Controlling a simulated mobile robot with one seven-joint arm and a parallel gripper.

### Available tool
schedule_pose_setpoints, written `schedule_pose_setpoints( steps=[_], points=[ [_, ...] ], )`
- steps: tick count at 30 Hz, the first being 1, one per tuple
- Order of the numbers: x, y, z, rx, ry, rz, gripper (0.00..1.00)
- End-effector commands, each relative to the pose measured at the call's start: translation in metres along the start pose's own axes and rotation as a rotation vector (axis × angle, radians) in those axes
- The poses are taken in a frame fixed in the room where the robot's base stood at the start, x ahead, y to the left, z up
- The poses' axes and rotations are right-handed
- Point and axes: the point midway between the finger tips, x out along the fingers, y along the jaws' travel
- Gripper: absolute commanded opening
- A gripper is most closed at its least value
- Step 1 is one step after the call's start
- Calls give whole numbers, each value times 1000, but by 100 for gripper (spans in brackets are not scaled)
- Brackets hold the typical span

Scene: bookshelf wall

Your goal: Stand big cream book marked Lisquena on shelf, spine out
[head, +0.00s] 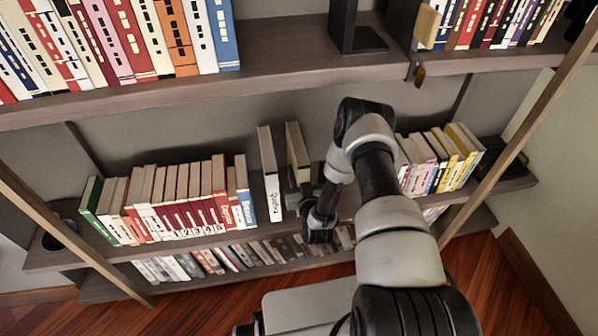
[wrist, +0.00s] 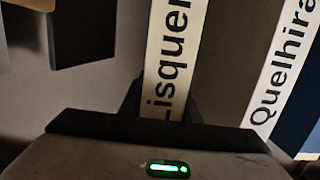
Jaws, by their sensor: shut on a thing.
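The cream book marked Lisquena (wrist: 168,62) is between the fingers of my gripper (wrist: 162,112) in the wrist view, its lettered cream spine facing the camera. My gripper is shut on it. In the head view the book (head: 297,146) is upright in the gap on the middle shelf (head: 330,205), with my gripper (head: 299,192) at its lower front. Its lower end is hidden by my gripper and arm, so I cannot tell whether it touches the shelf.
The white-spined book marked Quelhira (wrist: 284,75) stands just left of the held book in the head view (head: 269,172). A book row (head: 180,197) lies further left, another row (head: 440,158) right. The upper shelf (head: 290,62) overhangs.

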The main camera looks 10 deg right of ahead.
Motion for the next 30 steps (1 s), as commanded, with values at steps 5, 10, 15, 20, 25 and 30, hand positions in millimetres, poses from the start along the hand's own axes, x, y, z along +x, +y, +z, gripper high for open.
schedule_pose_setpoints(
  steps=[5, 10, 15, 20, 25, 30],
  points=[
    [2, 0, -6, 0, 16, 0, 0],
    [3, 0, -4, 0, 16, 0, 0],
    [3, 0, -3, 0, 16, 0, 33],
    [2, 0, 0, 0, 10, 0, 51],
    [-1, 0, 8, 0, -10, -1, 51],
    [-7, 0, 7, 0, -8, -1, 51]
  ],
)
